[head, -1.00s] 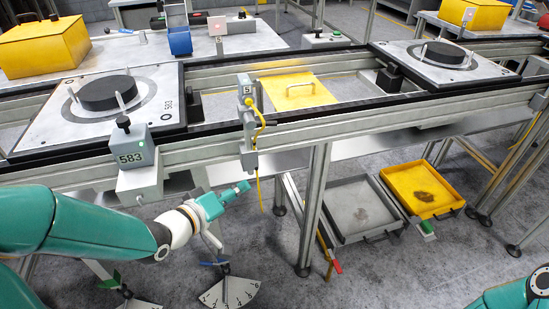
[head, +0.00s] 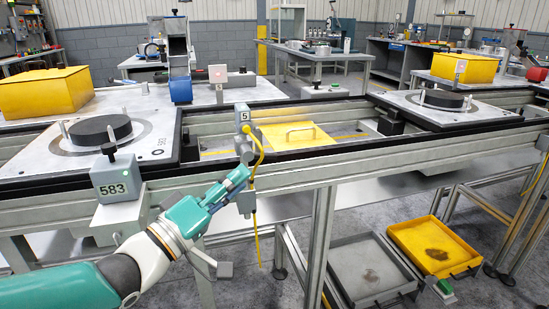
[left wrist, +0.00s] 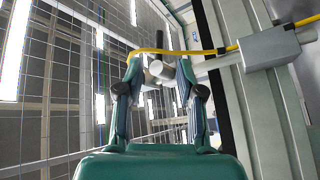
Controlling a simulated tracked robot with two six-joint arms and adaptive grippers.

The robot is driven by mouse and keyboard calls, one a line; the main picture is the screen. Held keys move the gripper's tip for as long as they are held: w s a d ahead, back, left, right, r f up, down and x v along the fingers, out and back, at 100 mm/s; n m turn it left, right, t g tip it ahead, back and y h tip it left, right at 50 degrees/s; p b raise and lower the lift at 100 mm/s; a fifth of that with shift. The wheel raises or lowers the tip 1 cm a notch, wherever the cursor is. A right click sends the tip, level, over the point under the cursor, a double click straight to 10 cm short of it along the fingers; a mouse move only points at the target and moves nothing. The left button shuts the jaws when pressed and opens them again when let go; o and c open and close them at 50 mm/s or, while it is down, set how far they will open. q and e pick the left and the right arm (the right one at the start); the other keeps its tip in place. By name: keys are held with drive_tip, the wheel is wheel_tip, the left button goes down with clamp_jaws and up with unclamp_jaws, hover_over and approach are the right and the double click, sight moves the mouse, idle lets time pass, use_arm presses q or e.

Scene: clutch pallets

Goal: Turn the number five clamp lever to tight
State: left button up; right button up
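The number five station (head: 243,118) is a grey post on the front rail, with a "5" label on top and a yellow cable (head: 260,150) running down it. My left gripper (head: 243,172) is close to its front, with fingertips by the post's middle. In the left wrist view the left gripper's fingers (left wrist: 160,82) are apart. A pale round part (left wrist: 158,70) with a dark bar above shows between or beyond them. I cannot tell whether they touch it. The clamp lever's setting cannot be read. My right gripper is not in view.
A grey box marked 583 (head: 117,177) with a black knob stands on the rail left of my gripper. A pallet with a black disc (head: 100,130) lies behind it. A yellow plate (head: 290,135) lies behind the station. Grey (head: 345,275) and yellow (head: 425,262) trays sit low at right.

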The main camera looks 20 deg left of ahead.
sight(269, 155)
use_arm(q)
drive_tip(key=x, duration=0.9)
